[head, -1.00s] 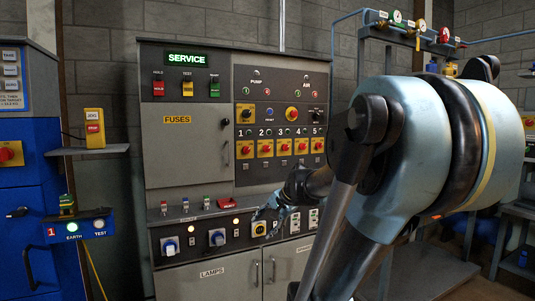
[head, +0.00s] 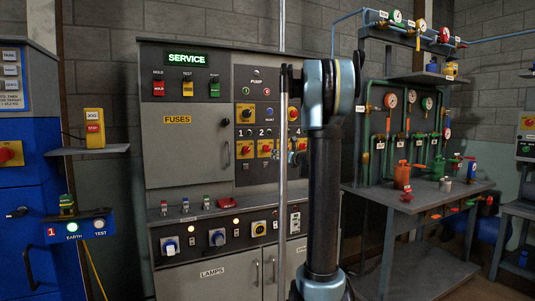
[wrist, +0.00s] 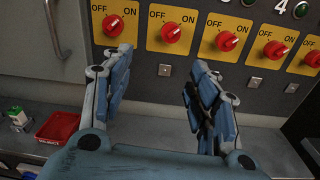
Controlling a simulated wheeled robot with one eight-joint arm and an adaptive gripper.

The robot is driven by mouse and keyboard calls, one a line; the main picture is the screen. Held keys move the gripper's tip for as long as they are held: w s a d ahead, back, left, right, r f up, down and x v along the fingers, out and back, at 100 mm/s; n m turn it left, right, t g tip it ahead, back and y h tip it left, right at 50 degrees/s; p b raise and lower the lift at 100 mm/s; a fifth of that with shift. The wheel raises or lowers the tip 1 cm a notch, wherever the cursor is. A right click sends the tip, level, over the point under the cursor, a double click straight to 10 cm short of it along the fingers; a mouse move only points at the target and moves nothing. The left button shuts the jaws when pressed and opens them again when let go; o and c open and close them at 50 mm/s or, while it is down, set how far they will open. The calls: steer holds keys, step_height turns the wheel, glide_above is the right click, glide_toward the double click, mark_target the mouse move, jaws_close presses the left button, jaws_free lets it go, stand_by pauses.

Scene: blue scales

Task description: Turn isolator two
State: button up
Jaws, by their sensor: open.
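Isolator two (wrist: 171,32) is a red rotary knob on a yellow OFF/ON plate, second from the left in a row of several alike in the wrist view. It also shows in the head view (head: 265,148). I cannot tell surely which way its mark points. My gripper (wrist: 161,60) is open and empty. Its two blue-grey fingers stand apart, low in front of the panel, with isolator two above and between their tips; they do not appear to touch it. In the head view my arm hides part of the row, and the gripper is not clear there.
Isolator one (wrist: 114,26) and isolator three (wrist: 227,41) sit close on either side. The fuses door (head: 185,145) with its handle is to the left. A ledge with a red tray (wrist: 62,126) lies below. A gauge bench (head: 420,200) stands at right.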

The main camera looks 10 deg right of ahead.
steer(key=w+d+m, duration=0.1)
steer(key=w, duration=0.1)
glide_toward(268, 149)
steer(key=x, duration=1)
steer(key=shift+w, duration=0.15)
steer(key=c, duration=1.1)
